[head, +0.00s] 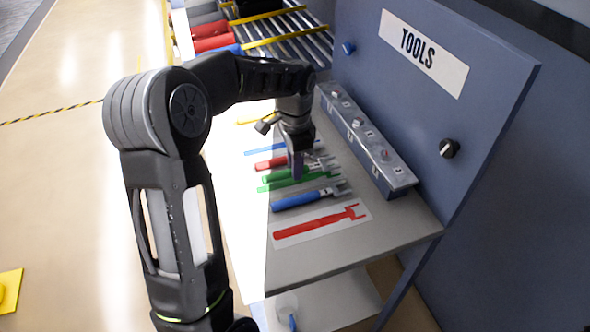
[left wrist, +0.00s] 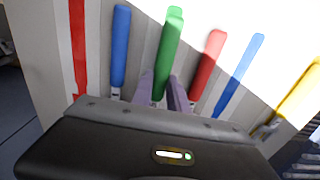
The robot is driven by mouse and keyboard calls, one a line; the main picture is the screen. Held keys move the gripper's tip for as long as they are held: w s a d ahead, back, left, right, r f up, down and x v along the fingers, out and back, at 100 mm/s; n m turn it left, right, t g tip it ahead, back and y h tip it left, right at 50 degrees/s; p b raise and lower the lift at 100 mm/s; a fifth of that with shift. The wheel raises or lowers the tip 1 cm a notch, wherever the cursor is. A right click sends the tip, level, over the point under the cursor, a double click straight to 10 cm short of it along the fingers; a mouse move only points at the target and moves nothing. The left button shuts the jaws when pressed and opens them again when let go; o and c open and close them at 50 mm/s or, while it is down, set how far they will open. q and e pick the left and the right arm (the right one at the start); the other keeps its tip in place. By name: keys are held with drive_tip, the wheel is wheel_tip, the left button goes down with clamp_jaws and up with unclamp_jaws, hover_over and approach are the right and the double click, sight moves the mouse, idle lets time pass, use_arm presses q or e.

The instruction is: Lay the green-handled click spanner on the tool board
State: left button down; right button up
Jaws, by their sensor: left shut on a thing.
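The green-handled spanner (head: 279,175) is over the grey tool board (head: 350,245), in line with a green painted shape (head: 275,187) that shows beside it. My left gripper (head: 297,170) is shut on the spanner, pointing down. In the left wrist view the green handle (left wrist: 167,58) sticks out from between the fingers (left wrist: 161,92), with a bit of green at its far end. The held part is hidden by the fingers; whether the spanner touches the board I cannot tell. My right gripper is not in view.
A blue-handled spanner (head: 298,201) and a red-handled one (head: 269,163) lie on either side, close to the fingers. A red painted outline (head: 320,222) is bare. A grey block with knobs (head: 367,142) and the upright TOOLS panel (head: 470,130) stand behind.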

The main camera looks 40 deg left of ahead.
use_arm(q)
drive_tip(key=shift+f, duration=1)
drive_tip(key=shift+f, duration=0.15)
drive_tip(key=c, duration=1.3)
unclamp_jaws()
wheel_tip(320, 180, up, 12)
drive_tip(key=shift+r+b, duration=0.2)
drive_tip(key=shift+b, duration=0.15)
